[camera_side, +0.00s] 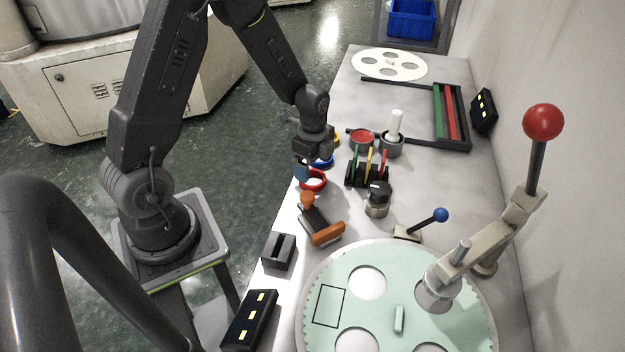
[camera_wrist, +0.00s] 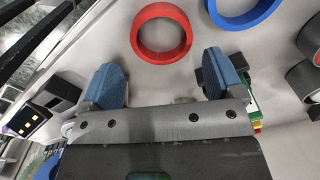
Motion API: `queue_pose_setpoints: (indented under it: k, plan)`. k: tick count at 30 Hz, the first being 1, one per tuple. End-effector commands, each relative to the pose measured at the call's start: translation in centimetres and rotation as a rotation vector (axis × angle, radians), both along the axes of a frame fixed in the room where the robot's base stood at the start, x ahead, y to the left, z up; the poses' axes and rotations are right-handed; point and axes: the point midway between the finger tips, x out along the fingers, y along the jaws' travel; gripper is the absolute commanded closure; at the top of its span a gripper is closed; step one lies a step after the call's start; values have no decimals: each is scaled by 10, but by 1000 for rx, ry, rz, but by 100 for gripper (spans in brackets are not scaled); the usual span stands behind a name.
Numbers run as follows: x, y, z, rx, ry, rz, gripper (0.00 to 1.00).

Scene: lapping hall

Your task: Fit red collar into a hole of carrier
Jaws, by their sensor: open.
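The red collar (camera_side: 313,187) lies flat on the bench near its left edge. In the wrist view the red collar (camera_wrist: 161,59) shows as an open ring just beyond my fingertips. My gripper (camera_side: 311,168) is over the bench beside the collar, pointing down. In the wrist view my gripper (camera_wrist: 165,72) has its two blue fingers wide apart with nothing between them. The carrier (camera_side: 400,267), a pale green round plate with several large holes, is in the foreground. A lever arm covers part of one hole.
A blue ring (camera_wrist: 243,20) lies beside the red collar. A rack with coloured plates (camera_side: 367,172), a dark knob (camera_side: 377,196) and an orange-handled tool (camera_side: 326,234) stand nearby. A red-balled lever (camera_side: 538,160) rises over the carrier. A white holed disc (camera_side: 369,62) lies at the back.

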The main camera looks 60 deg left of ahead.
Motion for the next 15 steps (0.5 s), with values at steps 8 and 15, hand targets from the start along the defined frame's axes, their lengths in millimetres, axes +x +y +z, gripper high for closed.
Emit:
queue_pose_setpoints:
  k: [8, 15]
  plan:
    - [1, 2, -39, -2, 4, 1, 13]
    - [2, 2, -45, 0, 1, 0, 13]
